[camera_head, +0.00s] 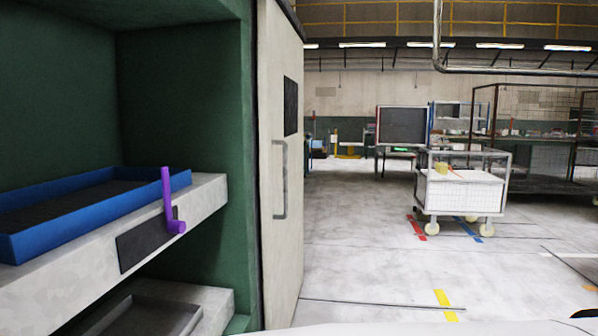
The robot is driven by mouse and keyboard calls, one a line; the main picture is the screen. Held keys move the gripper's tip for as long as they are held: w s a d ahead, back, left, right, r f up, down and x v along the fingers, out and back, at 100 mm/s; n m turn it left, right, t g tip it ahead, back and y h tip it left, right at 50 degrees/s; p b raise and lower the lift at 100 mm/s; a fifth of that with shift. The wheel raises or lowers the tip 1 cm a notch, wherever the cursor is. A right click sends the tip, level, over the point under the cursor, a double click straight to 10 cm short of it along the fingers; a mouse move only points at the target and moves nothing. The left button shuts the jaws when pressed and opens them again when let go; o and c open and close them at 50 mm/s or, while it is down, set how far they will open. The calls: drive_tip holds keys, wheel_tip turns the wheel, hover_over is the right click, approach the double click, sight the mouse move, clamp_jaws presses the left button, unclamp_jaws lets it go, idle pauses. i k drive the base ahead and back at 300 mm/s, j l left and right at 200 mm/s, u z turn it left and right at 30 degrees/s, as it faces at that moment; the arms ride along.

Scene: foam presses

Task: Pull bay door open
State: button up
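The bay door (273,255) is a pale beige panel, seen at a steep angle right of the green cabinet. It carries a grey vertical bar handle (281,180) and a dark rectangular plate above it. The cabinet (185,80) is open on the left of the door, with its inside showing. My gripper is not in view. A white rounded shape at the bottom right edge may be part of my own body.
Inside the cabinet, a blue tray (100,214) rests on a grey shelf (100,255) with a purple lever (169,203) at its front. A lower shelf holds a grey tray (150,313). A white cart (462,193) stands farther right. The floor between is largely clear.

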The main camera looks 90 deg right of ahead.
sight(280, 50)
drive_tip(key=k+j+z, duration=0.1)
drive_tip(key=z, duration=1.2)
drive_tip(key=i+z, duration=0.15)
drive_tip(key=z, duration=1.1)
drive_tip(key=i+z, duration=0.1)
drive_tip(key=i+l, duration=0.25)
drive_tip(key=i, duration=0.25)
drive_tip(key=i+l, duration=0.2)
drive_tip(key=i, duration=0.25)
drive_tip(key=i+l+u, duration=0.1)
drive_tip(key=i+l, duration=0.15)
drive_tip(key=i, duration=0.25)
drive_tip(key=i+l, duration=0.3)
drive_tip(key=i, duration=0.15)
